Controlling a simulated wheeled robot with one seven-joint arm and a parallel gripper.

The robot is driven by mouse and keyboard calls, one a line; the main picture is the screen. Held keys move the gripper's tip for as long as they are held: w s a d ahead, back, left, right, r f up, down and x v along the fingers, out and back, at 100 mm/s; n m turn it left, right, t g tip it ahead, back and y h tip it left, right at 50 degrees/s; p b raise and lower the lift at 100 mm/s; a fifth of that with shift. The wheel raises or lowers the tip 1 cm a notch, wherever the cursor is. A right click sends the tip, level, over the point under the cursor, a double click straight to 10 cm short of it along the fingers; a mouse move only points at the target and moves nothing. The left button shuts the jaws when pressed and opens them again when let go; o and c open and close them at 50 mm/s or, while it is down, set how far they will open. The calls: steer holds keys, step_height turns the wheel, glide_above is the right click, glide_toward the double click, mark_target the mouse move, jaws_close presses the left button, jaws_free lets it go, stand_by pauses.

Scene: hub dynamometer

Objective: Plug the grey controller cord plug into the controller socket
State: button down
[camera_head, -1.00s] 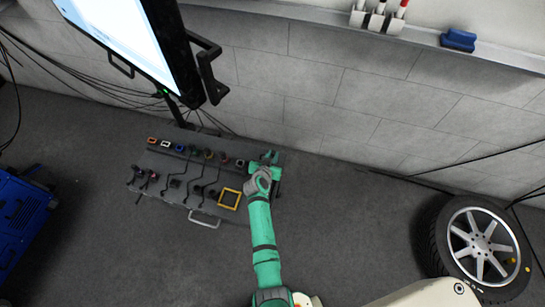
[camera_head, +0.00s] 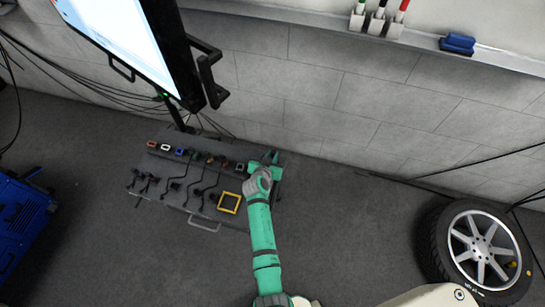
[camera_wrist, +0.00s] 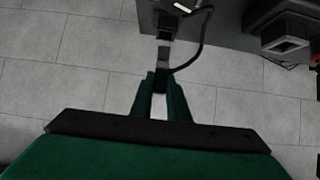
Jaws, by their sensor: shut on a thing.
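My gripper (camera_wrist: 161,82) is shut on a dark plug with a grey end, the grey controller cord plug (camera_wrist: 163,55), in the wrist view. The plug points away from my fingers, and its black cord (camera_wrist: 202,42) curves right and up. A grey-rimmed socket (camera_wrist: 289,44), which looks like the controller socket, is at the upper right, apart from the plug. In the head view my green gripper (camera_head: 265,162) is at the right end of the board, beside the grey-rimmed socket (camera_head: 240,167). My gripper hides the plug there.
The dark board (camera_head: 215,207) carries a row of coloured sockets, several cords and a yellow frame (camera_head: 229,203). A monitor (camera_head: 130,40) overhangs it on the left. The tiled wall (camera_head: 330,110) rises behind. A wheel (camera_head: 480,245) stands at the right; floor between is clear.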

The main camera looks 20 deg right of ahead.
steer(key=shift+r, duration=1.4)
stand_by(0.4)
steer(key=shift+s+a, duration=0.75)
steer(key=shift+s, duration=0.35)
steer(key=shift+s+a, duration=0.75)
steer(key=shift+s, duration=0.35)
steer(key=shift+s+a, duration=0.75)
steer(key=shift+s, duration=0.35)
steer(key=w+a, duration=0.7)
steer(key=a, duration=0.4)
steer(key=shift+w, duration=0.25)
steer(key=shift+w+d, duration=0.15)
stand_by(0.4)
